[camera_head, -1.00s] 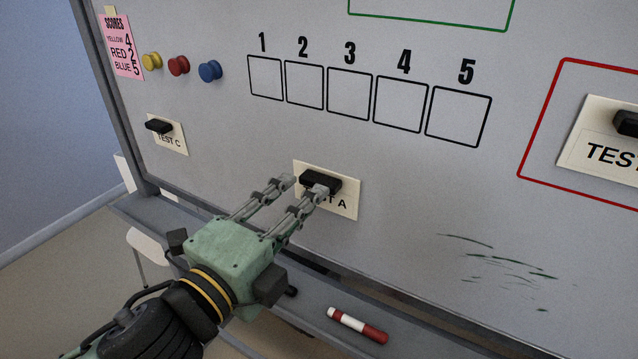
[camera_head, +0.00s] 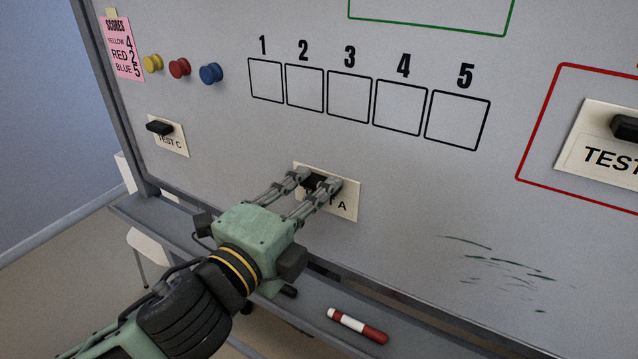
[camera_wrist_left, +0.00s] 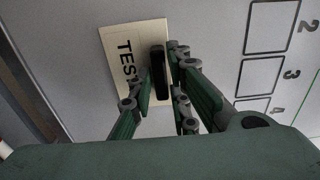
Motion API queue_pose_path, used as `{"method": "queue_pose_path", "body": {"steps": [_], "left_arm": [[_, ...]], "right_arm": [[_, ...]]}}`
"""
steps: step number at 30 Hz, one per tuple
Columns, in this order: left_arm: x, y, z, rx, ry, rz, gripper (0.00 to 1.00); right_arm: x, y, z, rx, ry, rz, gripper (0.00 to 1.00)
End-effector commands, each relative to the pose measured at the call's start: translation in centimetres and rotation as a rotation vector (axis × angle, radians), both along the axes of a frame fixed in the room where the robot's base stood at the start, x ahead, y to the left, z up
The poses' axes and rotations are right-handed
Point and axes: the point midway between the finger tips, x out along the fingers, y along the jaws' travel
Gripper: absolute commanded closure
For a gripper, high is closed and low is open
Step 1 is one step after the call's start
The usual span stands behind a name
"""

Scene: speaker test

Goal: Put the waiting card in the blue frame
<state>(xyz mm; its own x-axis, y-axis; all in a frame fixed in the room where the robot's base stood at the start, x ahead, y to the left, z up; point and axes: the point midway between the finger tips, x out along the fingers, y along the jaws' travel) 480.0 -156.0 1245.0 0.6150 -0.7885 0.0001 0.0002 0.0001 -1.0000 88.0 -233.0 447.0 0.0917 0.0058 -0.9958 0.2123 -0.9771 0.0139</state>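A cream card marked TEST A (camera_head: 347,206) is on the whiteboard with a black block-shaped handle (camera_wrist_left: 158,72); the card also shows in the left wrist view (camera_wrist_left: 117,54). My left gripper (camera_head: 318,183) is at this card, its two fingers on either side of the handle, with no clear grip on it. The fingers partly hide the handle and the lettering in the head view. A TEST C card (camera_head: 168,139) with a black handle is on the board at the left. No blue frame is in view. My right gripper is not in view.
A red frame (camera_head: 541,119) at the right holds another TEST card (camera_head: 596,142). A green frame (camera_head: 430,19) is at the top. Numbered boxes (camera_head: 348,96) and colored knobs (camera_head: 179,68) are above. A red-and-white marker (camera_head: 357,326) lies on the tray below the board.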

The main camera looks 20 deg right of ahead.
Motion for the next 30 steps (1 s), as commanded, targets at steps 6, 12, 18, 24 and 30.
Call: {"method": "queue_pose_path", "body": {"steps": [6,12,18,24,30], "left_arm": [[0.00,0.01,-0.01,0.000,0.000,0.000,0.94],[0.00,0.02,-0.02,0.000,0.000,0.000,1.00],[0.00,0.02,0.28,0.000,0.001,0.000,1.00],[0.00,0.02,0.10,0.000,0.000,0.000,1.00],[-0.24,0.34,0.13,-0.001,-0.001,0.000,1.00]], "right_arm": [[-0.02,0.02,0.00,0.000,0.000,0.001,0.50],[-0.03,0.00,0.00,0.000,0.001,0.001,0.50],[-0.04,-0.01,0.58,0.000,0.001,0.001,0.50],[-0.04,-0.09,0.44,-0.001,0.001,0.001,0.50],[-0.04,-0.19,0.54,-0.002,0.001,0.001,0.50]]}}
